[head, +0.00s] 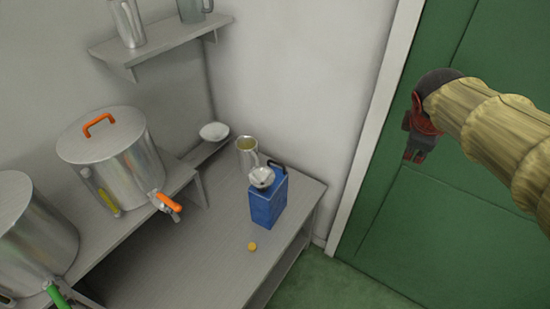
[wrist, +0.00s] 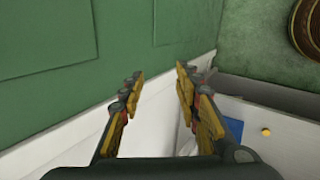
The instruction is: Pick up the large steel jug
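A steel jug (head: 247,152) with a handle stands on the grey table, behind a blue can. Another steel jug (head: 127,22) stands on the upper wall shelf, cut by the top edge of the head view. A greyer jug (head: 193,10) stands to its right. I cannot tell for sure which one is the large jug. My gripper (head: 412,150) is in the air in front of the green door, to the right of the table and apart from all jugs. In the wrist view my gripper (wrist: 159,72) has its fingers apart with nothing between them. No jug is recognisable there.
The blue can (head: 268,200) carries a metal funnel (head: 263,177); an orange cap (head: 252,247) lies before it. Steel vats (head: 108,165) with taps line the left. The grey table (head: 180,265) has bare room at front. The green door (head: 450,230) is close to my arm.

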